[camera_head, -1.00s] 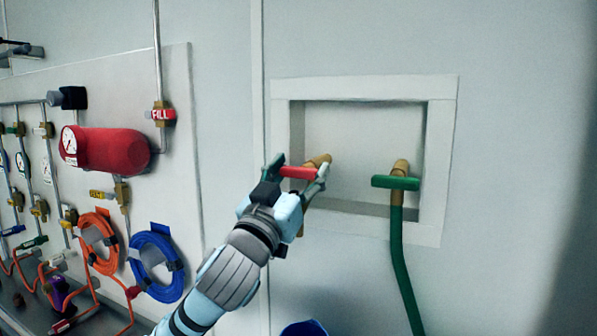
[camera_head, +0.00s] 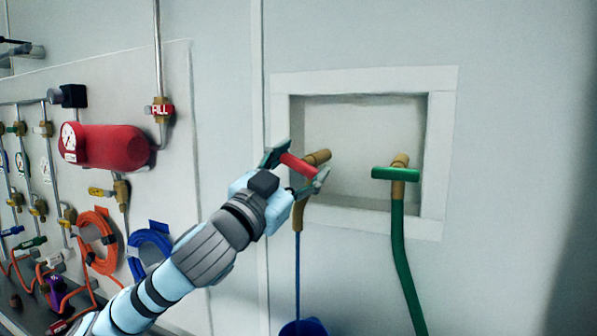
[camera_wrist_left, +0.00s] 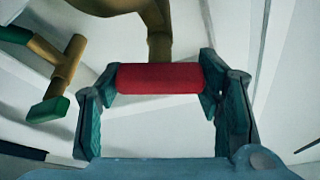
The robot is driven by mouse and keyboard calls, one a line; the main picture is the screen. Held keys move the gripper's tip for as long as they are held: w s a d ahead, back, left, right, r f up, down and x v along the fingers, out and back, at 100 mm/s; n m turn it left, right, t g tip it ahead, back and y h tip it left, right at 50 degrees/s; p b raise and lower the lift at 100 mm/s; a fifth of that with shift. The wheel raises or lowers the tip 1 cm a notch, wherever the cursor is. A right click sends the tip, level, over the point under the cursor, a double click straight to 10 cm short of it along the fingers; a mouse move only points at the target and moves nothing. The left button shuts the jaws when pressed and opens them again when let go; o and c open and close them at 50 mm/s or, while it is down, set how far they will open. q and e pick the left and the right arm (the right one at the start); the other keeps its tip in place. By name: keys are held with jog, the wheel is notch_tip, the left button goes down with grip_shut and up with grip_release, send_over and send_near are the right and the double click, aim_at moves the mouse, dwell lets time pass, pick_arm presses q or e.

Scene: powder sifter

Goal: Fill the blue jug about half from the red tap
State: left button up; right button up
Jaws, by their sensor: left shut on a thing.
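The red tap's handle (camera_head: 297,165) is turned at a slant on its brass tap body (camera_head: 317,157), in the left part of the wall recess. My left gripper (camera_head: 299,168) is shut on this handle, one finger at each end. In the left wrist view the red handle (camera_wrist_left: 158,78) sits between the two fingers. A thin blue stream (camera_head: 297,270) runs straight down from the spout. The blue jug (camera_head: 304,328) stands below at the bottom edge of the head view, and the stream reaches it. Only its top shows, so its level is hidden. My right gripper is out of view.
A green-handled tap (camera_head: 396,174) with a green hose (camera_head: 402,260) stands to the right in the same recess (camera_head: 450,150). On the left a panel carries a red tank (camera_head: 110,148), valves, an orange coil (camera_head: 99,243) and a blue coil (camera_head: 151,240).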

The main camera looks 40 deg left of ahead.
aim_at(300, 161)
pick_arm(q)
jog(key=shift+m+g+h, duration=0.3)
jog(key=shift+m+h, duration=0.6)
jog(key=shift+m, duration=1.2)
jog(key=o, duration=1.2)
jog(key=shift+w, duration=0.1)
jog(key=shift+c, duration=0.2)
jog(key=shift+a+r, duration=0.15)
jog(key=shift+r, duration=0.25)
jog(key=r, duration=0.8)
jog(key=shift+d+r, duration=0.2)
jog(key=shift+r, duration=0.1)
jog(key=shift+a+r, duration=0.15)
jog(key=shift+r, duration=0.15)
